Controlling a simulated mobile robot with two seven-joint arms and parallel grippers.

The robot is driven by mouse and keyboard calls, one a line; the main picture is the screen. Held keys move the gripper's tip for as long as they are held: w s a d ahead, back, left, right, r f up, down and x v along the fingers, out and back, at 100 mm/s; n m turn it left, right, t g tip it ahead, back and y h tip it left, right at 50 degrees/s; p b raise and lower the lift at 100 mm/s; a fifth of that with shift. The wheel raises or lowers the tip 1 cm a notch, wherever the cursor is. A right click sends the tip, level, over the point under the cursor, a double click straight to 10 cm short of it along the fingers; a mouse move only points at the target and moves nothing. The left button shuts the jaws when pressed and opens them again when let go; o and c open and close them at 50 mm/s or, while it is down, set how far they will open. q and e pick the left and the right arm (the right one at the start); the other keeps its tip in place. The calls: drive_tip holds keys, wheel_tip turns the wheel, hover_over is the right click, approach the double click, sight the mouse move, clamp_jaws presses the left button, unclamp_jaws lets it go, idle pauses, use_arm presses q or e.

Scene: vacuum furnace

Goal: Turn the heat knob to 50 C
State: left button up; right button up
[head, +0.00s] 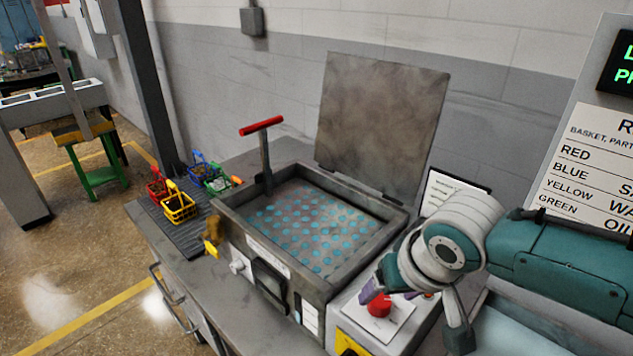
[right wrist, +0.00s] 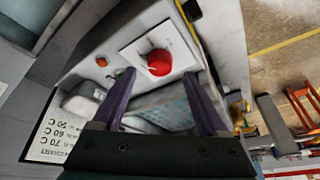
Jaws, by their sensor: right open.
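A red round knob (head: 380,305) sits on a white plate on the grey control box right of the open furnace (head: 345,275). It also shows in the right wrist view (right wrist: 159,63), where no pointer or setting can be read. I cannot tell its set temperature. My right gripper (head: 398,293) is open and empty over the control box. In the right wrist view its two purple fingers (right wrist: 157,76) point at the knob, one to each side in the picture; contact cannot be judged. A chart (right wrist: 58,130) there lists 50 C, 60 C and 70 C. My left gripper is out of view.
The furnace lid (head: 383,125) stands raised. A red-topped handle (head: 261,126) rises at the furnace's back left. Red, yellow, blue and green baskets (head: 180,209) stand on a dark mat left of it. An orange button (right wrist: 101,62) lies near the knob.

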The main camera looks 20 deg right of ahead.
drive_tip(key=p+v, duration=0.1)
drive_tip(key=v, duration=0.5)
drive_tip(key=shift+r, duration=0.25)
drive_tip(key=shift+s, duration=0.1)
